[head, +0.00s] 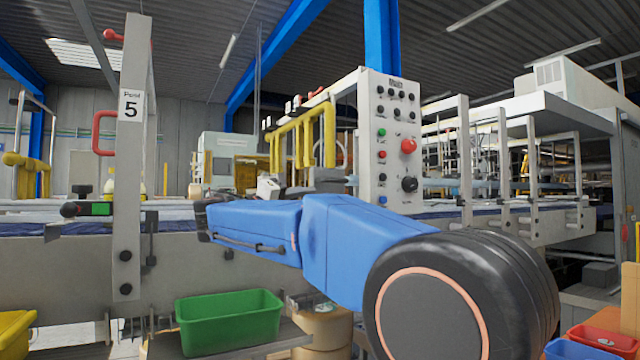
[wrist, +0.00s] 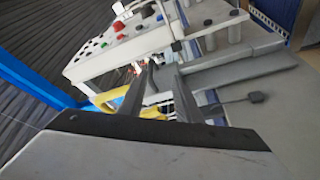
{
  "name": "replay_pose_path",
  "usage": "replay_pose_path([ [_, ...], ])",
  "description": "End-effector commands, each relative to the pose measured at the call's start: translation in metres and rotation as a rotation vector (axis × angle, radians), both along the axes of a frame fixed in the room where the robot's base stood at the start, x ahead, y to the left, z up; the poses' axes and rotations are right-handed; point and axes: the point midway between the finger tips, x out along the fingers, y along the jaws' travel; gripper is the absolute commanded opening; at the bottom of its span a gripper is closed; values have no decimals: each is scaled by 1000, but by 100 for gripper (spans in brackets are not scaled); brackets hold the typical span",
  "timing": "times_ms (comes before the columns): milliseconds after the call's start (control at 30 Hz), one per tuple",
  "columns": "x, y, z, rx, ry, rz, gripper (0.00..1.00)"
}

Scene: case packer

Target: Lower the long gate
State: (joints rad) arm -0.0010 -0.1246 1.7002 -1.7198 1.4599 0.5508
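I cannot tell for sure which part is the long gate. A yellow barred guard (head: 300,145) stands upright beside the control panel in the head view. A long grey bar (head: 92,45) slants up at the upper left, close to a post marked 5 (head: 130,170) that carries a red handle (head: 103,132). In the wrist view my gripper (wrist: 165,68) has two dark fingers apart, with nothing clearly between them. Yellow bars (wrist: 115,97) show left of and behind the fingers. In the head view my blue arm hides part of the machine.
The control panel (head: 394,145) with buttons and knobs stands beyond my arm; it also shows in the wrist view (wrist: 110,40). A green bin (head: 228,322) sits low in front of the machine. Red bins (head: 600,340) are at lower right, a yellow bin (head: 15,330) at lower left.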

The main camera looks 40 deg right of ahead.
Motion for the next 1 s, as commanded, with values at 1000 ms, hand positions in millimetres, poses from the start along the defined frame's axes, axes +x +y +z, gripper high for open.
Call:
replay_pose_path([
  [1000, 18, -112, 45, -64, -30, -17, 31],
])
